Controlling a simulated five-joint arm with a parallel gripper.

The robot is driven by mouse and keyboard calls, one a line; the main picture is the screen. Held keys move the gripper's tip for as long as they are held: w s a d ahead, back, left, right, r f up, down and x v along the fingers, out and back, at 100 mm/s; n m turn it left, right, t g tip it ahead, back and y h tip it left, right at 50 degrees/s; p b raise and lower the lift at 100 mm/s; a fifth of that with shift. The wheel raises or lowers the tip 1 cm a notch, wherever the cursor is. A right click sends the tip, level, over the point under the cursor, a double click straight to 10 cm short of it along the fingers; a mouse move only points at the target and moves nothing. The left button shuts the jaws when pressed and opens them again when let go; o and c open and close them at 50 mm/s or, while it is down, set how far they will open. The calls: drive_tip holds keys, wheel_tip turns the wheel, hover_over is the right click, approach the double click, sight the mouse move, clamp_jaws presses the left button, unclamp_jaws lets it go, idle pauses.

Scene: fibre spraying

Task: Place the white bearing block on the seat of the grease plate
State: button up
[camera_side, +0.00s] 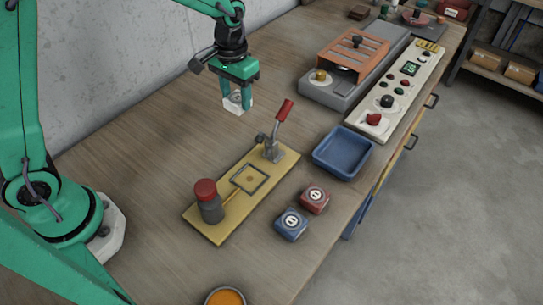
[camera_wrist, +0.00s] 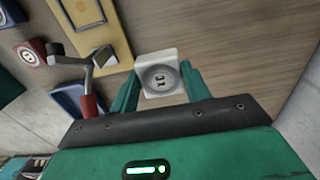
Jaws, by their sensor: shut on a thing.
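The white bearing block (camera_side: 236,105) is held between the fingers of my gripper (camera_side: 237,97), above the bench and behind the grease plate. In the wrist view the white block (camera_wrist: 159,66) shows a round grey bearing face between the two green fingers of my gripper (camera_wrist: 160,85). The yellow grease plate (camera_side: 211,229) lies on the bench with a dark square-framed seat (camera_side: 250,178) in its middle, which looks empty. A red-capped grey canister (camera_side: 209,203) stands at its near end, and a red-handled lever clamp (camera_side: 274,130) at its far end.
A blue tray (camera_side: 343,153) sits right of the plate. A red block (camera_side: 315,200) and a blue block (camera_side: 291,223) stand beside the plate's right edge. A grey machine with an orange grille (camera_side: 352,50) and a control panel (camera_side: 400,92) are farther back. The bench left of the plate is clear.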

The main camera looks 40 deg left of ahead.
drive_tip(key=shift+r, duration=0.1)
drive_tip(key=s+a+r, duration=0.2)
drive_tip(key=a+r, duration=0.5)
drive_tip(key=r, duration=0.1)
drive_tip(key=s+d+f, duration=0.2)
drive_tip(key=s+d, duration=0.7)
drive_tip(key=d, duration=0.3)
drive_tip(key=s+d+f, duration=0.3)
drive_tip(key=s+d, duration=0.6)
drive_tip(key=d, duration=0.3)
hover_over(249, 180)
wheel_tip(249, 180, down, 6)
drive_tip(key=shift+f, duration=0.25)
drive_tip(key=shift+f, duration=0.1)
drive_tip(key=shift+f, duration=1.9)
